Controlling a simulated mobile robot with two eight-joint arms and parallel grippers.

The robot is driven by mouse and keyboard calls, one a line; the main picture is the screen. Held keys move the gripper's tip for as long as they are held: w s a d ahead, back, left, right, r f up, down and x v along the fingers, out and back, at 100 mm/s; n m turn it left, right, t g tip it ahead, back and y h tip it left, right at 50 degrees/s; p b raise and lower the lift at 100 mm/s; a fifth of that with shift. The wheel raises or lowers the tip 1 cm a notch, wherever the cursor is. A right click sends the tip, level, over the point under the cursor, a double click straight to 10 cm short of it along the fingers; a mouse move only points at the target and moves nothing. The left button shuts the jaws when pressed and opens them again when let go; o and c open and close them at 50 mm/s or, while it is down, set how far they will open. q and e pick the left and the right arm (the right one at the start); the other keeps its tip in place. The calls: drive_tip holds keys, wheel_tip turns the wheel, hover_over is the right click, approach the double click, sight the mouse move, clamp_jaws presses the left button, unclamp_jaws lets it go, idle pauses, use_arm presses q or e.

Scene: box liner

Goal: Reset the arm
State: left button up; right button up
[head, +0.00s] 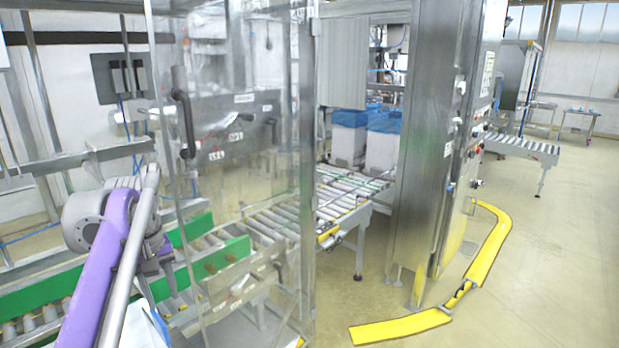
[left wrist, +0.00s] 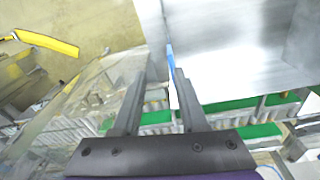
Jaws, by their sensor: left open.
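My left arm (head: 104,262) comes in from the lower left in the head view, purple and grey, beside the clear door panel. My left gripper shows in the left wrist view (left wrist: 155,100). Its two dark fingers are apart and nothing is held between them. A clear panel edge and a grey metal surface lie beyond the fingers in that view. In the head view the gripper (head: 160,262) is small and partly hidden behind the arm. My right gripper is in neither view.
A clear door panel (head: 238,150) with a black handle (head: 184,110) stands close to my left arm. A roller conveyor (head: 335,197) runs behind it towards white boxes with blue liners (head: 390,140). A steel cabinet (head: 432,150) stands at the centre right. Yellow floor guards (head: 400,328) edge the open floor.

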use_arm(q)
drive_tip(key=s+d+f+m+t, duration=0.2)
drive_tip(key=s+d+f+m, duration=0.2)
drive_tip(key=s+d+f, duration=0.3)
drive_tip(key=s+d+f+m+t, duration=0.2)
drive_tip(key=s+d+f+m, duration=0.2)
drive_tip(key=s+f, duration=1)
wheel_tip(320, 180, down, 2)
drive_tip(key=d, duration=0.2)
drive_tip(key=shift+s+d+t, duration=0.3)
drive_tip(key=shift+d+t, duration=0.1)
drive_tip(key=shift+s, duration=0.1)
